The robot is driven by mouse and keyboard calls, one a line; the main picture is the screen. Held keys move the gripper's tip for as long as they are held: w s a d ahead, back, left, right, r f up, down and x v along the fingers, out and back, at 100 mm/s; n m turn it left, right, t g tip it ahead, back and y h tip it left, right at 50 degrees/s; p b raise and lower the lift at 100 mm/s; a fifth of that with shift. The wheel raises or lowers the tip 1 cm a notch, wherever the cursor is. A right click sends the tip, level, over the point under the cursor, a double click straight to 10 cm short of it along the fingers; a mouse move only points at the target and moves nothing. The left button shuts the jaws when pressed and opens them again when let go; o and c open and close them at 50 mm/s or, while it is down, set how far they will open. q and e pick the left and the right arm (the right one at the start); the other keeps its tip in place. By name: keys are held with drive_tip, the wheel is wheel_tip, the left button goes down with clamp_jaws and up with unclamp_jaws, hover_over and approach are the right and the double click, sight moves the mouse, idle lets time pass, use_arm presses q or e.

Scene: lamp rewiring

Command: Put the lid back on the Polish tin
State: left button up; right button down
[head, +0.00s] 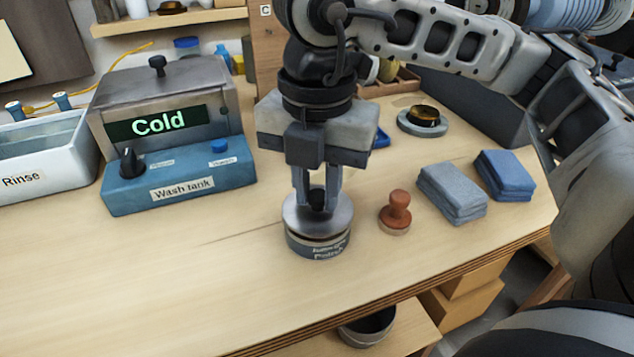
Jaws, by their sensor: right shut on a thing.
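The Polish tin (319,248) is a round dark tin with a pale label, standing upright on the bench near its front edge. Its silver lid (318,214) with a black knob is at the top of the tin. The lid looks slightly tilted, and a thin gap or rim line shows under it; I cannot tell whether it is fully seated. My right gripper (317,196) comes down from above and is shut on the lid's black knob. My left gripper is not in view.
A brown stamp-like tool (397,208) stands close to the right of the tin. Folded grey cloths (452,192) and blue cloths (505,174) lie further right. The wash tank (180,178) and Rinse basin (42,160) stand at the left. The bench front left is clear.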

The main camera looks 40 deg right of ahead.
sight(317, 195)
drive_tip(key=shift+f+b, duration=0.55)
drive_tip(key=shift+b, duration=0.05)
drive_tip(key=c, duration=1.3)
unclamp_jaws()
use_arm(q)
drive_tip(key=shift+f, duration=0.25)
use_arm(e)
drive_tip(key=shift+o, duration=0.2)
drive_tip(key=shift+r+p, duration=0.6)
drive_tip(key=shift+p, duration=0.05)
use_arm(q)
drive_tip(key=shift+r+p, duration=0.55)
drive_tip(key=shift+p, duration=0.45)
use_arm(e)
wheel_tip(317, 195, up, 12)
